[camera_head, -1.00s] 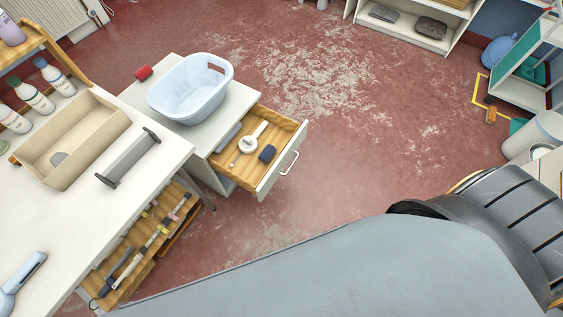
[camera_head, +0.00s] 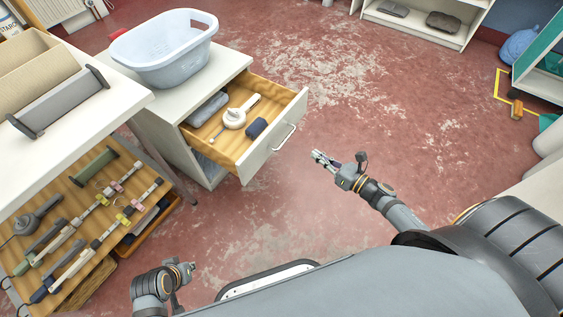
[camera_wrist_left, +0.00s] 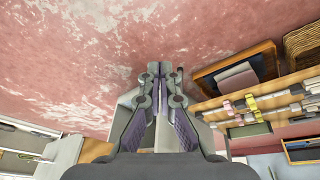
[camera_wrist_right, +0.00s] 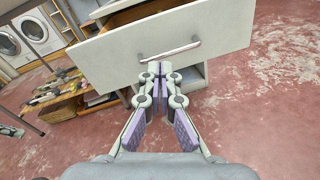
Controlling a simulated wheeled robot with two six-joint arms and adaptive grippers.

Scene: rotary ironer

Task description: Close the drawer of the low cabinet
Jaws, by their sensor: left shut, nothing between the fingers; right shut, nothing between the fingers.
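The low cabinet (camera_head: 190,140) is white and stands left of centre in the head view. Its wooden drawer (camera_head: 215,140) is pulled out, with a white front (camera_head: 262,150) and a metal bar handle (camera_head: 285,137). My right gripper (camera_head: 318,156) is shut and empty, a short way in front of the drawer front. In the right wrist view the drawer front (camera_wrist_right: 115,58) and handle (camera_wrist_right: 168,50) lie just beyond the shut fingertips (camera_wrist_right: 160,68), with no clear contact. My left gripper (camera_head: 190,268) is shut and empty, low in the head view; its fingers (camera_wrist_left: 159,68) point over the floor.
A pale blue basket (camera_head: 165,55) stands on the cabinet top. The drawer holds a round white-grey tool (camera_head: 236,117) and a dark blue item (camera_head: 256,128). A white table (camera_head: 110,90) and wooden shelf (camera_head: 70,178) with tools are at left.

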